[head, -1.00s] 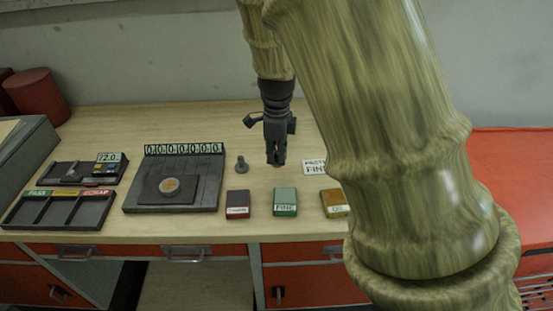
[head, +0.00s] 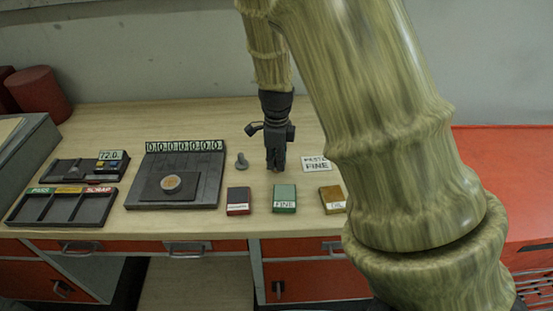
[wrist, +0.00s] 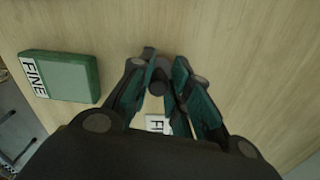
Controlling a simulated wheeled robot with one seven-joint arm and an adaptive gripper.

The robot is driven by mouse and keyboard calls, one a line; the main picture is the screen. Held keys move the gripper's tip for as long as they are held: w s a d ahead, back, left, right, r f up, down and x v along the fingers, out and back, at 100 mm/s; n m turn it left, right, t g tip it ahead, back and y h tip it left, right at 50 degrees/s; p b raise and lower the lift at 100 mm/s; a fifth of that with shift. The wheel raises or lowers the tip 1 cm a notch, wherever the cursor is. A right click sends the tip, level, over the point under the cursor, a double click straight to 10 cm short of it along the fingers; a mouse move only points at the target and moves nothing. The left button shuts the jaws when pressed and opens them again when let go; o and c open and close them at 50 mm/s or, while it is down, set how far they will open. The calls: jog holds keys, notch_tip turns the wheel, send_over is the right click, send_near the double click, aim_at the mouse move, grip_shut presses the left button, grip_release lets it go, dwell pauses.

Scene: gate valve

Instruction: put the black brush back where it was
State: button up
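My gripper (head: 276,160) points straight down over the bench, behind the green FINE block (head: 285,198). In the wrist view its fingers (wrist: 165,70) close around a dark, round-ended upright piece, which I take to be the black brush (wrist: 158,86). Most of the brush is hidden by the fingers. A small brownish tip shows below them in the head view. I cannot tell whether that tip touches the bench. The green block also shows at the left of the wrist view (wrist: 62,76).
A small grey peg (head: 241,161) stands just left of my gripper. Dark red (head: 238,201) and ochre (head: 332,200) blocks flank the green one. A dark plate (head: 205,180) and sorting tray (head: 92,207) lie left. Bench behind is clear.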

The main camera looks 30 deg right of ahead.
jog(key=shift+o, duration=0.5)
jog(key=shift+s, duration=0.1)
notch_tip(320, 180, up, 12)
jog(key=b, duration=0.1)
jog(key=shift+r+b, duration=0.15)
jog(key=shift+b, duration=0.15)
dwell(0.5)
